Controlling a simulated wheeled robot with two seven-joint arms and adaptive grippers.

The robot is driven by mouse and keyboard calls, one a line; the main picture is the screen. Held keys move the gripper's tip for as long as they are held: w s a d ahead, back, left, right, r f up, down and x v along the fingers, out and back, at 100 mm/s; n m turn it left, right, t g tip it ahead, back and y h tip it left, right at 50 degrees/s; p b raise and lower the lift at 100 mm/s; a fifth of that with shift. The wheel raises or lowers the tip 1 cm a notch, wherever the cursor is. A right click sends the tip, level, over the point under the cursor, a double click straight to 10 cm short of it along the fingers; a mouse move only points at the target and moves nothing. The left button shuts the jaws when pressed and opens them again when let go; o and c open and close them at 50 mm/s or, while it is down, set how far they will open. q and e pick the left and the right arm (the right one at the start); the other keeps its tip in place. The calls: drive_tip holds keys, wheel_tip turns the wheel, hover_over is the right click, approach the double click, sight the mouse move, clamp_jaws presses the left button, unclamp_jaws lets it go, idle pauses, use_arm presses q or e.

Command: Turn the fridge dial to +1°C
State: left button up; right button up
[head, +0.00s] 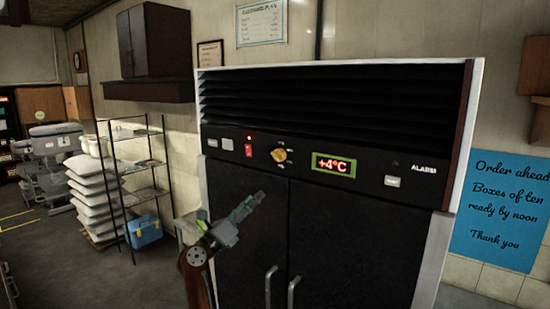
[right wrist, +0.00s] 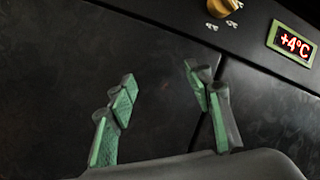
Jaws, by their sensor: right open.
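The fridge dial (head: 279,155) is a yellow-brass knob on the fridge's black control panel. It also shows at the top edge of the right wrist view (right wrist: 222,7), partly cut off. The display (head: 334,165) to the right of the dial reads +4°C, and the right wrist view shows the same reading (right wrist: 293,43). My right gripper (head: 251,200) is in front of the fridge doors, below and a little left of the dial. Its green-padded fingers (right wrist: 163,90) are spread apart with nothing between them, clear of the dial. My left gripper is not seen.
The fridge (head: 345,220) has two dark doors with handles (head: 271,285). A red switch (head: 249,150) sits left of the dial, and an alarm button (head: 392,181) sits right of the display. A wire rack (head: 129,185) and stacked white sacks (head: 92,195) stand to the left.

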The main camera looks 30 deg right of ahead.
sight(275, 158)
drive_tip(key=s+a+r+m+y+p, duration=0.15)
drive_tip(key=s+r+m+y, duration=0.4)
drive_tip(key=r, duration=0.95)
drive_tip(key=shift+m+g+h, duration=0.4)
drive_tip(key=shift+m+h, duration=0.15)
drive_tip(key=d+p, duration=0.1)
drive_tip(key=d, duration=0.1)
drive_tip(key=d+p, duration=0.1)
drive_tip(key=d, duration=0.1)
drive_tip(key=d+p, duration=0.1)
drive_tip(key=d, duration=0.1)
drive_tip(key=shift+w+d+f, duration=0.1)
drive_tip(key=shift+w+d, duration=0.05)
drive_tip(key=shift+w, duration=0.15)
drive_tip(key=shift+w+d+p, duration=0.2)
drive_tip(key=shift+d+p, duration=0.15)
drive_tip(key=shift+d, duration=0.05)
drive_tip(key=shift+f, duration=0.1)
drive_tip(key=shift+c, duration=0.7)
drive_tip(key=c, duration=1)
